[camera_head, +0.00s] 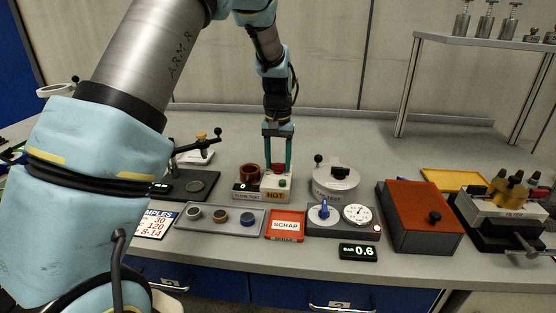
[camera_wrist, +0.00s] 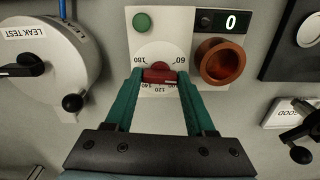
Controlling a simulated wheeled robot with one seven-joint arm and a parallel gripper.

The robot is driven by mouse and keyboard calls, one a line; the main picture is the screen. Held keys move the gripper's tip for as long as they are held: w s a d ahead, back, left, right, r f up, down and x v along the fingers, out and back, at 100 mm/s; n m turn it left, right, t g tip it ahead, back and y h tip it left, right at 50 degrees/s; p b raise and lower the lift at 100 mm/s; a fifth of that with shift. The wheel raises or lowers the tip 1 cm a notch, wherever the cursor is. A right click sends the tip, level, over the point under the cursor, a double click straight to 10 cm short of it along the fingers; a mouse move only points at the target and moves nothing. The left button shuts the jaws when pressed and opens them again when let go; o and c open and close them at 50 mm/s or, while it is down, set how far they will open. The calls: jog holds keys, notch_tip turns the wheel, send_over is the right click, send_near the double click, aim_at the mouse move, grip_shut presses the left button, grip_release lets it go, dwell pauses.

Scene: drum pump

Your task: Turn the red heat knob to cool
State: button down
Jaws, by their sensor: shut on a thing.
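The red heat knob (camera_wrist: 160,74) sits on a white panel (camera_wrist: 148,28) with a numbered dial around it, in the wrist view. In the head view the knob (camera_head: 278,168) shows between my fingers, on the white box labelled HOT (camera_head: 277,195). My gripper (camera_wrist: 160,76) has its two green fingers closed on the knob's sides. In the head view my gripper (camera_head: 278,166) points down at the box from behind. A green button (camera_wrist: 142,22) is on the same panel. A copper-coloured cup (camera_wrist: 221,61) stands beside it, under a display reading 0 (camera_wrist: 231,22). The knob's pointer is partly hidden.
A round white leak test vessel (camera_head: 336,182) stands close to the right of the box. The orange scrap tray (camera_head: 286,226) and a tray of round parts (camera_head: 220,218) lie in front. A dark red box (camera_head: 415,217) is farther right. The bench behind is clear.

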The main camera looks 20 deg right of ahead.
jog(key=n, duration=0.3)
jog(key=shift+n+p, duration=0.65)
jog(key=shift+n, duration=1.35)
jog(key=shift+c, duration=1.2)
grip_release()
jog(key=shift+r, duration=0.1)
notch_tip(320, 180, up, 11)
jog(key=b, duration=0.2)
jog(key=shift+f, duration=0.2)
